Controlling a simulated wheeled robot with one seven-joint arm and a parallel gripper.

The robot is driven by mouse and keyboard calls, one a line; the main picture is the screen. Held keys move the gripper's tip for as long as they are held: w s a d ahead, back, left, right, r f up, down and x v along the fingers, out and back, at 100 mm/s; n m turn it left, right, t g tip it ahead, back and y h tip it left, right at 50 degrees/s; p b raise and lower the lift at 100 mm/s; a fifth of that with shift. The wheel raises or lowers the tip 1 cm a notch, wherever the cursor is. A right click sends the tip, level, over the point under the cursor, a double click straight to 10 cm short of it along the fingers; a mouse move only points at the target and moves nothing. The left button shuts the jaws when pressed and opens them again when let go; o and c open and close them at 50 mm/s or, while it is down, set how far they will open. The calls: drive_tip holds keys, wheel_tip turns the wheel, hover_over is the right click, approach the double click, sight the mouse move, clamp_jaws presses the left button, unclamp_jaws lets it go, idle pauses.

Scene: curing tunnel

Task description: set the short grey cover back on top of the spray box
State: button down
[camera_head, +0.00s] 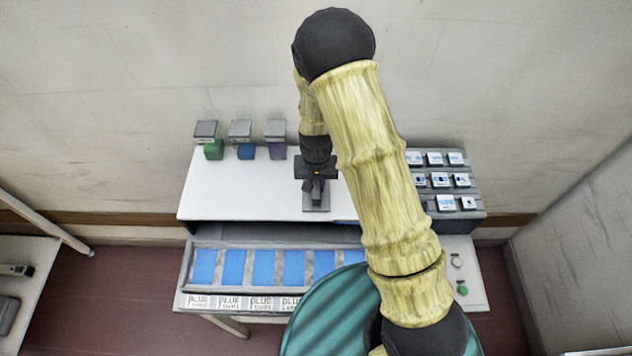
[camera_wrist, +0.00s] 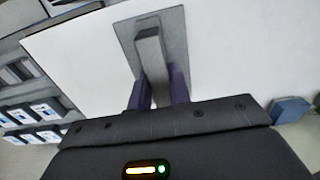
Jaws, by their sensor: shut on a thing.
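My gripper (camera_head: 316,188) is over the white top, a little right of its middle. In the wrist view my gripper (camera_wrist: 158,92) is shut on the upright grey bar of the short grey cover (camera_wrist: 181,32). The cover is a flat grey plate with this bar as its handle. Its plate also shows in the head view (camera_head: 316,208), under my fingers. It lies on or just above the white top; I cannot tell whether it touches. The white-topped housing (camera_head: 245,192) may be the spray box; no label on it says so.
A tray (camera_head: 187,268) of blue panels juts out at the front. Green (camera_head: 213,150), blue (camera_head: 246,152) and purple (camera_head: 278,151) blocks stand at the back left edge. A dark rack of labelled white items (camera_head: 437,180) stands right. The left part of the white top is clear.

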sight(317, 182)
drive_tip(key=shift+f, duration=0.55)
idle(0.4)
drive_tip(key=c, duration=1.2)
unclamp_jaws()
drive_tip(key=shift+w+b, duration=0.1)
drive_tip(key=shift+b, duration=0.2)
drive_tip(key=shift+a+r, duration=0.1)
drive_tip(key=shift+r, duration=0.5)
wheel_tip(317, 182, up, 16)
drive_tip(key=b, duration=0.4)
drive_tip(key=shift+r, duration=0.15)
